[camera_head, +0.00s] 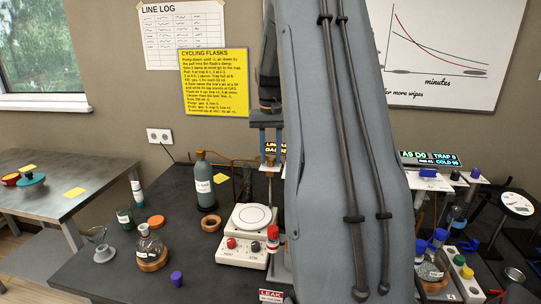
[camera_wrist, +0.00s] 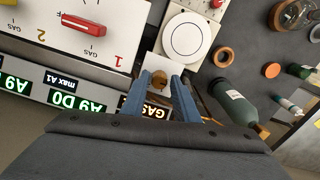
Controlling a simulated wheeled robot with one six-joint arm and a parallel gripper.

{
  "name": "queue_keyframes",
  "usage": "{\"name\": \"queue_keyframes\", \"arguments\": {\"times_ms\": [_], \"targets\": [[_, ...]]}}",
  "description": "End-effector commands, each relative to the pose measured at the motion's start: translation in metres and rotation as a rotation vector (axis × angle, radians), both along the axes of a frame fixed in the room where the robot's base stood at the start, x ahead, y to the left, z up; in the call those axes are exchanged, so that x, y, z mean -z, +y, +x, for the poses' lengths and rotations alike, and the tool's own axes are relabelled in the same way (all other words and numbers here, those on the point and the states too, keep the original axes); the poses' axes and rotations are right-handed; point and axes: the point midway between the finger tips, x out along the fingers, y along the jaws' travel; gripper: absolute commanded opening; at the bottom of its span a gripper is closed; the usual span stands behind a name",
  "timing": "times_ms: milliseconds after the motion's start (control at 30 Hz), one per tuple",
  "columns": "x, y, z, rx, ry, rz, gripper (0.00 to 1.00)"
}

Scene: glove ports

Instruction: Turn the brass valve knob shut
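The brass valve knob (camera_wrist: 159,79) shows in the wrist view, small and round, in front of a pale square plate. My gripper (camera_wrist: 162,77) has its two blue fingers apart, one on each side of the knob in the picture. Narrow gaps seem to show between knob and fingers; whether the tips reach around it or stop short is hard to tell. In the head view my gripper (camera_head: 269,140) points down in front of the lit gas display, left of my large grey arm link. I cannot make out the knob clearly there.
A white hotplate (camera_head: 250,218) and a green bottle (camera_head: 205,182) stand left of my gripper. A round-bottom flask (camera_head: 150,247) sits on the bench further left. In the wrist view, a panel with a red handle (camera_wrist: 84,25) lies close on the left. My arm hides the middle bench.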

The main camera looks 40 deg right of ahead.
Motion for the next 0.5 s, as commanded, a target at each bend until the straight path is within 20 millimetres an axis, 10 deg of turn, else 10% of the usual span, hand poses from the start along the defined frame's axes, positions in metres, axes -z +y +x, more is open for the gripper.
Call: {"name": "queue_keyframes", "arguments": {"times_ms": [500], "targets": [[-0.068, 0.0, 0.001, 0.0, -0.003, -0.002, 0.27]]}}
